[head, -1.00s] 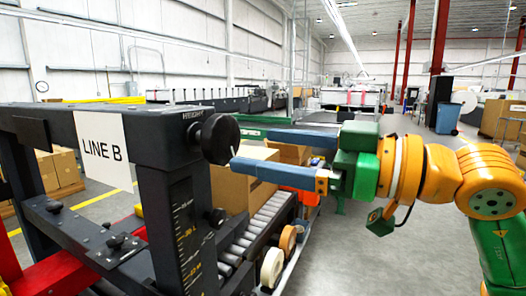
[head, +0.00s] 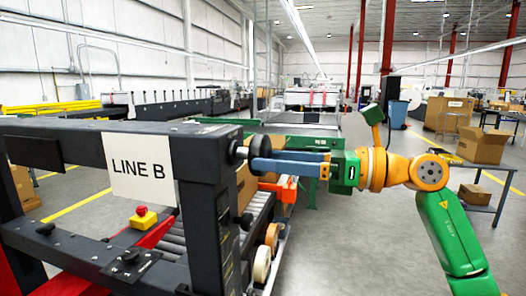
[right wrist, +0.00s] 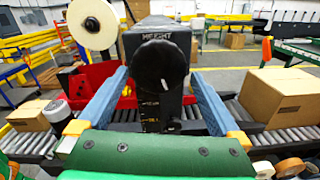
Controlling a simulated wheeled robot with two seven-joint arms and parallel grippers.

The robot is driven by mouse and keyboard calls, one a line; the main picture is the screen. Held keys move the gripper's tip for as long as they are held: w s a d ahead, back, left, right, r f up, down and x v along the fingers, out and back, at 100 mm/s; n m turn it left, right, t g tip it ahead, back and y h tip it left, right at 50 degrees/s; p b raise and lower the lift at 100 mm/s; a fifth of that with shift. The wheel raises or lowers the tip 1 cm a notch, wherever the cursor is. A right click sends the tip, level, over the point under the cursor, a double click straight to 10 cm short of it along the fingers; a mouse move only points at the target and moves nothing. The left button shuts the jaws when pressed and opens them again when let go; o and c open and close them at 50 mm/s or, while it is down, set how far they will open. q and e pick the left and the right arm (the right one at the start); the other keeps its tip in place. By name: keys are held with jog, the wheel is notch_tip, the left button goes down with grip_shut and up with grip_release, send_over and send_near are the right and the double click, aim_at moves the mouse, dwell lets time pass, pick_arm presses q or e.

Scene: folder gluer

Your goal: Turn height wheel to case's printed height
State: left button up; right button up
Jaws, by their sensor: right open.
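The black height wheel (head: 236,152) sits on the side of the dark frame, partly hidden by my fingers in the head view. In the right wrist view the wheel (right wrist: 160,66) shows under the word HEIGHT, with a white mark low on its face. My right gripper (head: 254,156) is open, its blue fingertips at the wheel. In the wrist view its fingers stand on either side of the wheel, with gaps. A height scale (right wrist: 151,112) with a pointer runs below the wheel; its reading is too small. A cardboard case (right wrist: 284,94) with small, unreadable print lies on the rollers.
The frame's post (head: 212,235) and LINE B sign (head: 143,168) stand left of my gripper. A red button on a yellow box (head: 142,217) is behind the crossbar. Another carton (right wrist: 36,114) lies on the rollers at left.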

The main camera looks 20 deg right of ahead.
aim_at(269, 156)
jog(key=x, duration=0.3)
jog(key=shift+a+r+p, duration=0.1)
jog(key=shift+a+p, duration=0.15)
jog(key=shift+p, duration=0.05)
jog(key=shift+d, duration=0.1)
jog(key=c, duration=1.1)
jog(key=shift+n, duration=0.4)
jog(key=n, duration=0.4)
jog(key=shift+w+d+n, duration=0.1)
jog(key=shift+d+n, duration=0.05)
jog(key=shift+n, duration=0.15)
jog(key=n, duration=0.4)
jog(key=shift+r+n, duration=0.1)
jog(key=shift+n, duration=0.3)
jog(key=shift+w, duration=0.1)
